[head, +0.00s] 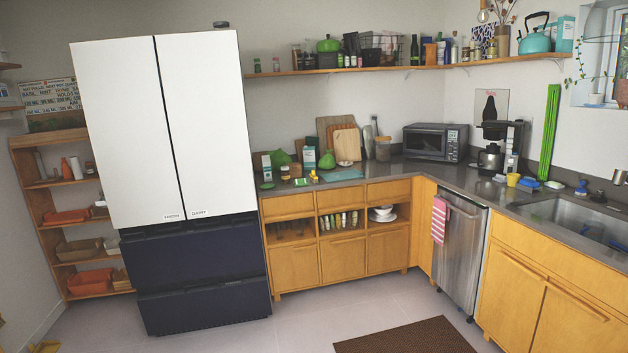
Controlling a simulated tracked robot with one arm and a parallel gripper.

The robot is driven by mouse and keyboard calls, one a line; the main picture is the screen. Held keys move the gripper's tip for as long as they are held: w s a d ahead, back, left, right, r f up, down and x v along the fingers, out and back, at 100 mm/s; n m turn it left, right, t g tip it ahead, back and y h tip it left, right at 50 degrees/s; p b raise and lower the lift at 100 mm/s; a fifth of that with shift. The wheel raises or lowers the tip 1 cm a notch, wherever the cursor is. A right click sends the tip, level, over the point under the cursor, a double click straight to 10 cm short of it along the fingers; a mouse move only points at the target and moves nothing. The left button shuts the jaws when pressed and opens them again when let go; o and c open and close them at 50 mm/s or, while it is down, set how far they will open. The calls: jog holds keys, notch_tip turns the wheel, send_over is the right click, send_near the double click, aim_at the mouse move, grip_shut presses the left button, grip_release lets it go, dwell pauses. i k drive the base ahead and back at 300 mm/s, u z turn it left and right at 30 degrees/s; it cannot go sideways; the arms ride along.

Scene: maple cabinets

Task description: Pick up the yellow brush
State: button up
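I cannot make out a yellow brush for certain. A small yellow object (313,175) sits on the back counter among green items, and it is too small to tell what it is. A yellow cup-like object (513,180) stands on the right counter, left of the sink. A small blue object (581,187), possibly a brush, stands behind the sink. My gripper is not in view.
A tall white and dark blue fridge (200,130) stands at the left. A counter (350,187) with maple cabinets runs along the back and right to a sink (575,215). A brown mat (410,338) lies on the floor. The pale floor (300,320) before the cabinets is clear.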

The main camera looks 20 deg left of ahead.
aim_at(313, 178)
jog(key=u, duration=0.1)
jog(key=i, duration=1.9)
jog(key=u, duration=0.35)
jog(key=i, duration=4.45)
